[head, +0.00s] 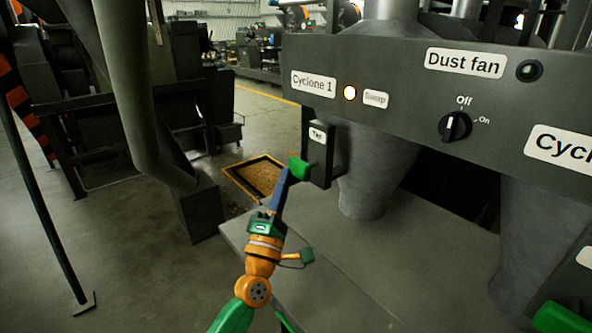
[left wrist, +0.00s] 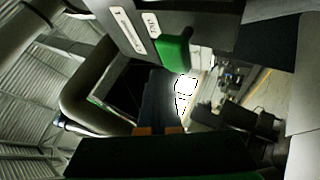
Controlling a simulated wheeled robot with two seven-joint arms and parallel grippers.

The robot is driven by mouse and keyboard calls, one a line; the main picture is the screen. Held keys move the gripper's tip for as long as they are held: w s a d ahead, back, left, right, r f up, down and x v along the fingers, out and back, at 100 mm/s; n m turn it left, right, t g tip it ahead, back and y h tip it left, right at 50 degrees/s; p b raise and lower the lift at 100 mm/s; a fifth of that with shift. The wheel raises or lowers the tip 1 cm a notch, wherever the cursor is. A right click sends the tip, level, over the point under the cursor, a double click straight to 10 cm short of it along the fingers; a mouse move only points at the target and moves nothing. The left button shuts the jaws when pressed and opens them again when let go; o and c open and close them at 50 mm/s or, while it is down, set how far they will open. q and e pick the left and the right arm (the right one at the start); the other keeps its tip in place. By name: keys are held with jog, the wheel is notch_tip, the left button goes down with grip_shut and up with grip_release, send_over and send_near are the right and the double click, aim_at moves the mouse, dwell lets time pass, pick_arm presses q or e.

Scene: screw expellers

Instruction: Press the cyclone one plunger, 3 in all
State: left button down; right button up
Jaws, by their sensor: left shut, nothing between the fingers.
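The cyclone one plunger is a green knob (head: 299,168) on the left side of a dark box (head: 319,152) labelled "Tap". The box hangs under the panel labelled "Cyclone 1" (head: 313,84). My left gripper (head: 284,178) is shut and empty, with its fingertips at the plunger's lower left in the head view. I cannot tell whether they touch it. In the left wrist view the green plunger (left wrist: 174,52) lies just beyond the dark fingers (left wrist: 155,90).
A lit lamp (head: 349,93) sits beside the Cyclone 1 label. Right of it are the dust fan knob (head: 454,127) and a dark round indicator (head: 530,71). Grey cones (head: 372,180) stand under the panel. A yellow-edged grain pit (head: 258,177) lies in the floor behind my gripper.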

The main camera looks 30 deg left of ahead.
pick_arm(q)
jog(key=s, duration=0.1)
jog(key=s+a, duration=0.1)
jog(key=s, duration=0.1)
jog(key=s+a+p, duration=0.1)
jog(key=shift+s, duration=0.3)
pick_arm(e)
jog(key=shift+r, duration=0.45)
pick_arm(q)
jog(key=shift+d, duration=0.1)
dwell(1.8)
